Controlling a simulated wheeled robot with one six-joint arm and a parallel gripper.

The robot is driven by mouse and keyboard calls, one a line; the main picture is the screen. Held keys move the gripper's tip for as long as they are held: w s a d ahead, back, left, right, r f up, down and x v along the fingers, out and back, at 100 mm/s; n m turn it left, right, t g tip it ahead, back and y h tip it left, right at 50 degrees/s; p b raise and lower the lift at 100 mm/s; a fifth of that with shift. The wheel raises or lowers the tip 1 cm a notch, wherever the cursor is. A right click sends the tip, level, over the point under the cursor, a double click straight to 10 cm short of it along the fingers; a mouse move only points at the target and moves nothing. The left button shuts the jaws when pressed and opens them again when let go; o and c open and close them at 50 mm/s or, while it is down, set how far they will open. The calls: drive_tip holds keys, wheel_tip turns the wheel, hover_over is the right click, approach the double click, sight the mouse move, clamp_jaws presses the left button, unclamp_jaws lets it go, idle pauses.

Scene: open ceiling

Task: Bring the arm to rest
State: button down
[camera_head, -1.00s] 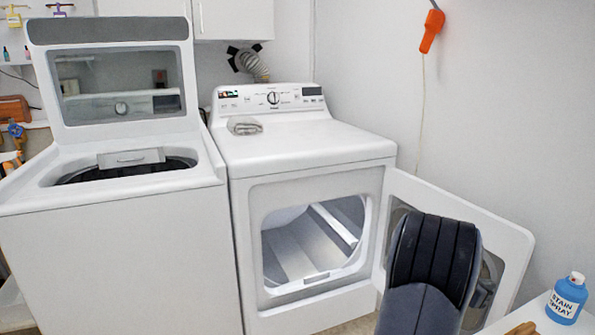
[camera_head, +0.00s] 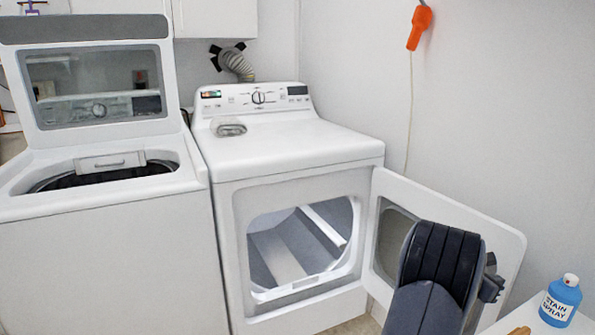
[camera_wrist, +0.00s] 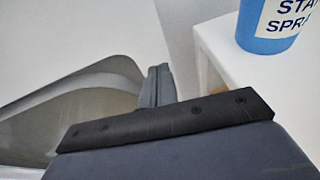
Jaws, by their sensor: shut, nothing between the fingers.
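My arm is folded up at the lower right of the head view, in front of the open dryer door (camera_head: 508,240). Part of my gripper (camera_head: 491,280) shows as dark grey pieces at the arm's right side. In the wrist view my gripper's fingers (camera_wrist: 158,85) are together and empty. They are between the dryer door (camera_wrist: 70,115), at left, and a white surface at right.
The washer (camera_head: 100,265), lid up, is at left. A blue stain spray bottle (camera_head: 560,302) stands on a white table (camera_head: 580,326) at right, close to my arm.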

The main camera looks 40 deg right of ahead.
drive_tip(key=w+a+r+m, duration=0.1)
drive_tip(key=w+a, duration=0.2)
drive_tip(key=a, duration=0.5)
drive_tip(key=w+a+r+m+p, duration=0.1)
drive_tip(key=w+a, duration=0.2)
drive_tip(key=a, duration=0.5)
drive_tip(key=w+a+r+g, duration=0.1)
drive_tip(key=w+a, duration=0.3)
drive_tip(key=a, duration=0.4)
drive_tip(key=shift+m+p, duration=0.4)
drive_tip(key=shift+w+r, duration=0.1)
drive_tip(key=shift+w, duration=0.05)
